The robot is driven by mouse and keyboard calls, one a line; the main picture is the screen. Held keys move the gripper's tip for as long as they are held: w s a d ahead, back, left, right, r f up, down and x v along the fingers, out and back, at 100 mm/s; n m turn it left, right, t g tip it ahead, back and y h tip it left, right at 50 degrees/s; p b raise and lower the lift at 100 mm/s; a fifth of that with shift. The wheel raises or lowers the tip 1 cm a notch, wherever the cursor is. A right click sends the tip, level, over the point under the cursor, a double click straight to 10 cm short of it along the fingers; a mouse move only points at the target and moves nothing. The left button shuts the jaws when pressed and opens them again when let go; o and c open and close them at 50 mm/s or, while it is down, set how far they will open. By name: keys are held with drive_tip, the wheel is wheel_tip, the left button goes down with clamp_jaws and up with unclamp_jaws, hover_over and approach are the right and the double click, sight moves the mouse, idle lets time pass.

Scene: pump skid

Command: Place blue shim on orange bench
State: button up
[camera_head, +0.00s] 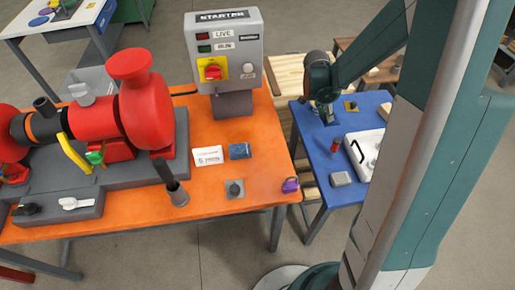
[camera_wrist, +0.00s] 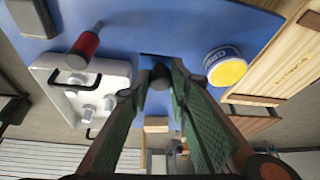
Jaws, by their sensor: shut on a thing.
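My gripper (camera_head: 323,108) is low over the blue table, with its fingers closed on a dark round knob (camera_wrist: 160,77). The knob appears to belong to the blue shim, whose blue plate is hard to tell from the blue tabletop; I cannot tell whether it touches the table. The orange bench (camera_head: 215,205) stands to the left, apart from the gripper. Its right front part carries a grey plate with a dark knob (camera_head: 235,188), a white card (camera_head: 208,156), a dark blue packet (camera_head: 240,151) and a purple padlock (camera_head: 290,185).
The blue table (camera_head: 315,165) also bears a white case (camera_head: 362,150), a red cylinder (camera_wrist: 85,45), a grey block (camera_head: 341,179), a yellow-lidded tub (camera_wrist: 226,70) and a yellow plate (camera_head: 351,106).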

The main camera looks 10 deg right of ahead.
drive_tip(key=s+a+r+p, duration=0.1)
drive_tip(key=s+a+r, duration=0.1)
drive_tip(key=a, duration=0.5)
drive_tip(key=s+a+r+p, duration=0.1)
drive_tip(key=s+a+r, duration=0.2)
drive_tip(key=a, duration=0.4)
drive_tip(key=s+a+r+p, duration=0.1)
drive_tip(key=s+a+r, duration=0.1)
drive_tip(key=a, duration=0.4)
drive_tip(key=shift+s+a+r, duration=0.15)
drive_tip(key=shift+s+a, duration=0.25)
drive_tip(key=shift+s, duration=0.3)
drive_tip(key=s+a+r+p, duration=0.2)
drive_tip(key=s+a+r, duration=0.1)
drive_tip(key=s+a, duration=0.4)
drive_tip(key=s+a+r+p, duration=0.2)
drive_tip(key=s+a+r, duration=0.2)
drive_tip(key=s+a, duration=0.3)
drive_tip(key=shift+s+a, duration=0.2)
drive_tip(key=shift+s, duration=1)
drive_tip(key=shift+f, duration=0.1)
drive_tip(key=b, duration=0.2)
approach(260, 178)
drive_tip(key=shift+w+d, duration=0.15)
drive_tip(key=shift+d, duration=0.45)
drive_tip(key=shift+f, duration=1.9)
